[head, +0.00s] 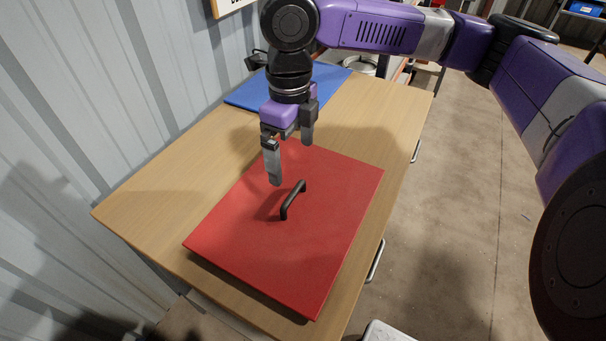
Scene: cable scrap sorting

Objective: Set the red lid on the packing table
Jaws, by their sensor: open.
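The red lid (325,225) is a flat red panel lying on the wooden packing table (160,197), near its front end. Its near left edge casts a shadow; I cannot tell whether it rests fully flat. A black bar handle (293,199) stands up from its middle. My gripper (291,163) is open, with its two grey fingers pointing down above the lid's far left part. The fingers are just behind the handle in the picture and hold nothing.
A blue panel (245,94) lies on the table's far end, behind my gripper. A corrugated wall (95,95) runs along the table's left side. Metal drawer handles (375,262) stick out on the right side. Open concrete floor (455,220) lies to the right.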

